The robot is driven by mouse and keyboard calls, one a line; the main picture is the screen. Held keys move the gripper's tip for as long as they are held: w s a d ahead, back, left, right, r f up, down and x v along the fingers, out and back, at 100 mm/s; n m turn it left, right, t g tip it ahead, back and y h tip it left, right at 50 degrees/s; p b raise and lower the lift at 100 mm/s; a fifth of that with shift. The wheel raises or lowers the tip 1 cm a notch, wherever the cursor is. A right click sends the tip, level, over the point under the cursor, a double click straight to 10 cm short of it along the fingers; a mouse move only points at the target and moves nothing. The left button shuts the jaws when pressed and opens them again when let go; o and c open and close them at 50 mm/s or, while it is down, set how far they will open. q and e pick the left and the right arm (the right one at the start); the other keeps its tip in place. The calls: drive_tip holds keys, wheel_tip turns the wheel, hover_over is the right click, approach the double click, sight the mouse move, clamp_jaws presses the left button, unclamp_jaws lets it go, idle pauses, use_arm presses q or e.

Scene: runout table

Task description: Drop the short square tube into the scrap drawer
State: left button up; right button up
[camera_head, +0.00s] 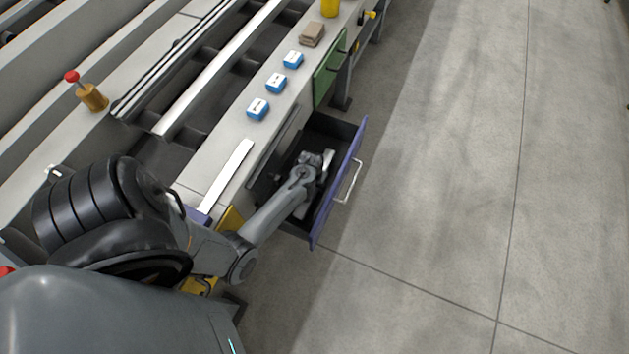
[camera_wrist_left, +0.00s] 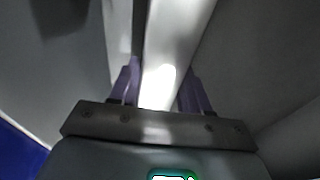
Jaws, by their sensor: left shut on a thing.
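The scrap drawer (camera_head: 349,172) stands pulled out from the table's side, with a blue front, a metal handle and a dark inside. My left gripper (camera_head: 322,168) is over or inside it, pointing down; the exact depth is hard to tell. In the left wrist view my left gripper (camera_wrist_left: 160,92) is shut on the short square tube (camera_wrist_left: 172,45), a bright metal piece between its purple fingers. In the head view the tube is hard to tell apart from the gripper. My right gripper is in neither view.
A green closed drawer front (camera_head: 329,72) is beyond the open drawer. Blue blocks (camera_head: 276,83) and a brown block (camera_head: 312,35) stand along the tabletop. A pale flat bar (camera_head: 228,175) lies on the near tabletop. The floor to the right is clear.

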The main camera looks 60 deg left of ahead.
use_arm(q)
drive_tip(key=shift+f, duration=0.55)
drive_tip(key=o, duration=1.3)
drive_tip(key=shift+o, duration=0.2)
drive_tip(key=shift+r, duration=0.1)
